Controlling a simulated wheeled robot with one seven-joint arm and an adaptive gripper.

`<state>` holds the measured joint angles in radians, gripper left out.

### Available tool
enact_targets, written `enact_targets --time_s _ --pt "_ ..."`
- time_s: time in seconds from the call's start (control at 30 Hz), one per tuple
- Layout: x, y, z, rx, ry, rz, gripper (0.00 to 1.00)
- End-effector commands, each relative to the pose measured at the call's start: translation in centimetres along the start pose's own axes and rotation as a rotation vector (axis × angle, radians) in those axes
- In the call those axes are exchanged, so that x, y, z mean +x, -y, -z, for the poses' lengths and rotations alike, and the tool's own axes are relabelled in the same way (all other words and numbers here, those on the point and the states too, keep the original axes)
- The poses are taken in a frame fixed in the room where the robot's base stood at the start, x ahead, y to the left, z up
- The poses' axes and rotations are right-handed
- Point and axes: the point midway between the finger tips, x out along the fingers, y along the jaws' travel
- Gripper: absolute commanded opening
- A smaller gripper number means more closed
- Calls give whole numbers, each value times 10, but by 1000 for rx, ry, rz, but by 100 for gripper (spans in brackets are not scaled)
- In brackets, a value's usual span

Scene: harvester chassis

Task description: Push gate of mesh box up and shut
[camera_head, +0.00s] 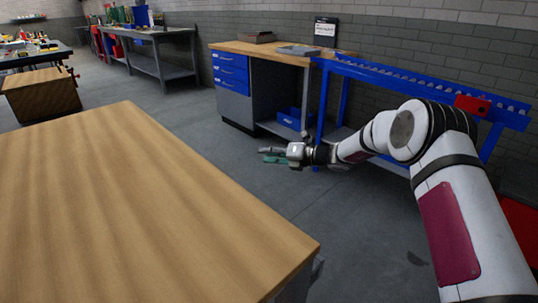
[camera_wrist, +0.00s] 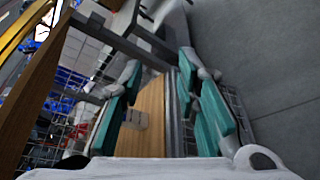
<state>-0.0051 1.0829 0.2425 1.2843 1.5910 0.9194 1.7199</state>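My gripper (camera_head: 272,155) reaches out over the floor, right of the near wooden worktop in the head view. In the wrist view its two teal fingers stand apart, so my gripper (camera_wrist: 160,78) is open, with nothing clearly held. Wire mesh (camera_wrist: 88,55) shows left of the fingers in the wrist view, and more lies behind the right finger. I take it to be part of the mesh box. I cannot tell which part is the gate, how it is tilted, or whether the fingers touch it. The mesh box does not show in the head view.
The near wooden worktop (camera_head: 130,205) fills the left foreground. A workbench with blue drawers (camera_head: 230,70) and a blue roller conveyor (camera_head: 400,80) stand along the back wall. Grey floor (camera_head: 200,130) is open between them. A wooden panel (camera_wrist: 150,120) shows between the fingers.

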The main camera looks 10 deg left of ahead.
Motion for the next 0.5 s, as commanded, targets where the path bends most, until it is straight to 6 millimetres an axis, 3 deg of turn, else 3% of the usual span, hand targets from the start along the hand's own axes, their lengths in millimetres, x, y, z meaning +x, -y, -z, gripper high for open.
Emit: enact_targets --time_s 0.27,0.5 --pt "-2 0 0 0 1 0 30" --pt "-35 1 -1 1 2 3 30"
